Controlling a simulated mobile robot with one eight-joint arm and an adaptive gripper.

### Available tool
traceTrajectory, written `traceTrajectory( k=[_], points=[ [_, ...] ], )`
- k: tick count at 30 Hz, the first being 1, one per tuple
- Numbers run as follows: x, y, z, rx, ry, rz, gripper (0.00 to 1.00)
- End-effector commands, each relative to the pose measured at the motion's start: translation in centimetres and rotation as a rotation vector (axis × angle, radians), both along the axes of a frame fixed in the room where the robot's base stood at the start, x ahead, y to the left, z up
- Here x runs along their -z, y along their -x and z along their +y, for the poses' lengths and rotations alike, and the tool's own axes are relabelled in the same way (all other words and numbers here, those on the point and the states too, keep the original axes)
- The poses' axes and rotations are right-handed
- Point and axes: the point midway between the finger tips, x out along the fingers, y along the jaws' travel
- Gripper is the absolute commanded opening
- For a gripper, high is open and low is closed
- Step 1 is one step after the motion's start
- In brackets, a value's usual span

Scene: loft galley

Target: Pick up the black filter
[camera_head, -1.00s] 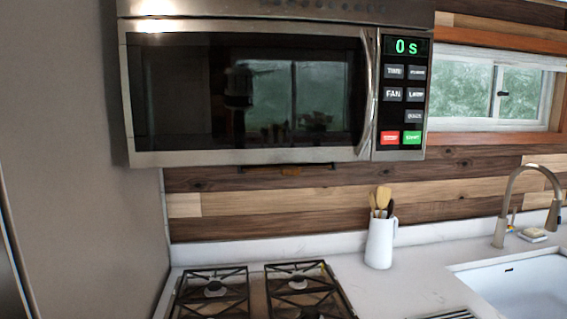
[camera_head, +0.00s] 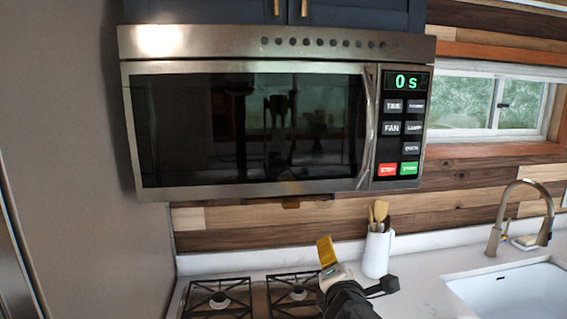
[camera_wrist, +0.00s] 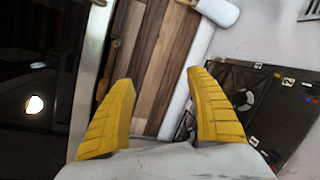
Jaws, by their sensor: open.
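A thin dark strip with a small orange-brown tab (camera_head: 290,204) shows at the bottom edge of the microwave, above the stove. I cannot tell for sure whether this is the black filter; the microwave's underside is mostly hidden. The orange-brown tab also appears in the wrist view (camera_wrist: 102,88), beside the left finger.
The steel microwave (camera_head: 245,183) overhangs the gas stove (camera_head: 220,302). A white jug (camera_head: 376,255) with wooden utensils stands just right of my gripper. A sink (camera_head: 510,290) and tap lie further right. A tall grey panel (camera_head: 75,190) bounds the left side.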

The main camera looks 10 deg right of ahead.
Motion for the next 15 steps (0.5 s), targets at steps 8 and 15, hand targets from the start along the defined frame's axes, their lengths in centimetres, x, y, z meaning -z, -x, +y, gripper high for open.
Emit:
traceTrajectory(
  k=[8,15],
  points=[
    [-6.9,-4.7,6.1,-0.293,0.917,0.003,0.65],
    [-6.7,-7.8,6.6,-0.318,1.018,0.006,0.65]
  ],
)
